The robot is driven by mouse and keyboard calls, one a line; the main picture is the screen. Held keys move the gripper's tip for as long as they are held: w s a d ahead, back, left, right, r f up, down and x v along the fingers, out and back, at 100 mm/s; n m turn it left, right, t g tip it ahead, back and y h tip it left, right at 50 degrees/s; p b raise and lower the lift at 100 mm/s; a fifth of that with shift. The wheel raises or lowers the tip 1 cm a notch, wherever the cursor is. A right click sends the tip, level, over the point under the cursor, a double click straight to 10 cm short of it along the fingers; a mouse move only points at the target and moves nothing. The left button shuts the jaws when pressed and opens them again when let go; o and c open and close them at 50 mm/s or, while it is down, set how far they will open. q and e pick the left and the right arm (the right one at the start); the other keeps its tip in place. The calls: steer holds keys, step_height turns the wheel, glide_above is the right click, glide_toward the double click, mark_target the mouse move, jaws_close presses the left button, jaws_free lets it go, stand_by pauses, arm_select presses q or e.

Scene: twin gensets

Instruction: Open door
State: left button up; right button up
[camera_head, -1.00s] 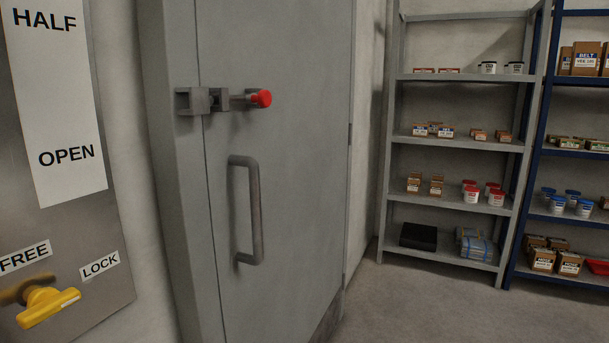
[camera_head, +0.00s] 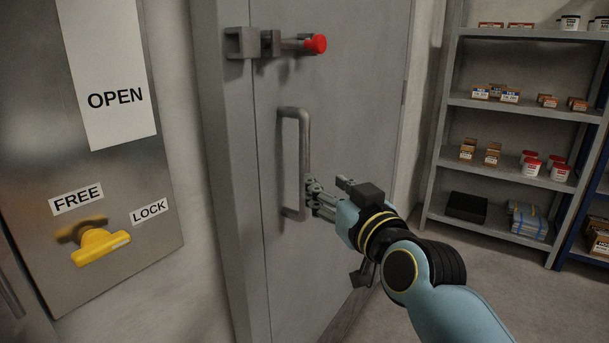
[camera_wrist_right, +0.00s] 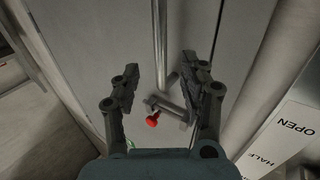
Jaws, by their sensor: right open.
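The grey door (camera_head: 345,120) stands in its frame and looks shut. Its upright bar handle (camera_head: 304,150) is on the left part of the door. Above it is a bolt with a red knob (camera_head: 316,43); whether the bolt reaches into the bracket on the frame is unclear. My right gripper (camera_head: 322,197) is at the lower part of the handle. In the right wrist view its fingers (camera_wrist_right: 160,68) are apart, with the handle (camera_wrist_right: 158,40) showing between them; contact is not clear. The red knob (camera_wrist_right: 152,120) shows there too. My left gripper is not in view.
A steel panel (camera_head: 160,215) with a yellow turn handle (camera_head: 100,246) and FREE and LOCK labels is on the left wall. Grey shelves (camera_head: 485,103) with boxes and tubs stand at the right. Bare floor shows before them.

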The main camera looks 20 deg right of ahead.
mark_target(307, 169)
steer(key=w, duration=1.1)
steer(key=shift+a, duration=0.4)
steer(key=c, duration=0.9)
jaws_close()
steer(key=shift+f, duration=0.15)
